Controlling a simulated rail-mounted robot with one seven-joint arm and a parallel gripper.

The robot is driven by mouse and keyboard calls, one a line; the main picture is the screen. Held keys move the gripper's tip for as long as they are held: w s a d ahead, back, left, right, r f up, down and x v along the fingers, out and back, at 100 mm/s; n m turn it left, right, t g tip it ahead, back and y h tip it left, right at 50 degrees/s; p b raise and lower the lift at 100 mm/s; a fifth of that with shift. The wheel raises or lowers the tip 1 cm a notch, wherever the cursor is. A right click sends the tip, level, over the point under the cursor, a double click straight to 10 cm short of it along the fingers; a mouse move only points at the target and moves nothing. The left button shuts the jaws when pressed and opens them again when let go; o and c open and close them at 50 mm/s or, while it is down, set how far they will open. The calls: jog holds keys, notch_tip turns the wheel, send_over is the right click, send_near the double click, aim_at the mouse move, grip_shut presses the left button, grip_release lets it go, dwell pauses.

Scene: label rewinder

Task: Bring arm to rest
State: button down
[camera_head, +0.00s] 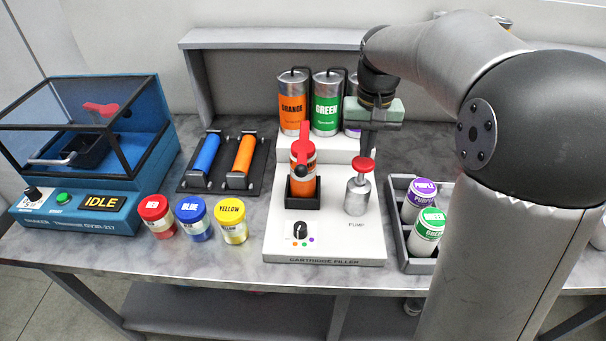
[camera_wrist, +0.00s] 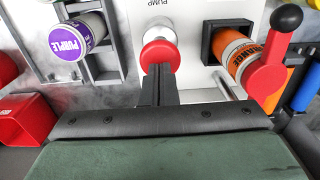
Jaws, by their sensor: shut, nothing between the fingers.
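My gripper (camera_head: 366,150) hangs from my arm just above the red pump knob (camera_head: 364,165) of the cartridge filler (camera_head: 333,240). Its fingers are shut with nothing between them. In the wrist view the shut fingertips (camera_wrist: 160,70) point at the red pump knob (camera_wrist: 159,55) and overlap its lower edge; I cannot tell whether they touch it. An orange cartridge (camera_head: 303,165) with a red lever stands in the black holder on the filler. It also shows in the wrist view (camera_wrist: 236,50), at the right.
A grey tray (camera_head: 400,238) with purple and green jars is right of the filler. Orange and green canisters (camera_head: 293,100) stand behind it. Red, blue and yellow jars (camera_head: 193,220), a roller stand (camera_head: 222,186) and a blue shaker (camera_head: 120,190) reading IDLE are left.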

aim_at(364, 162)
jog(key=shift+f, duration=0.15)
dwell(0.6)
jog(key=shift+f+b, duration=1.15)
jog(key=shift+f, duration=0.65)
jog(key=shift+r, duration=0.1)
jog(key=shift+r+p, duration=1.55)
jog(key=shift+r, duration=0.3)
notch_tip(364, 162, up, 6)
jog(key=p, duration=0.4)
jog(key=shift+p, duration=0.4)
jog(key=shift+s, duration=0.1)
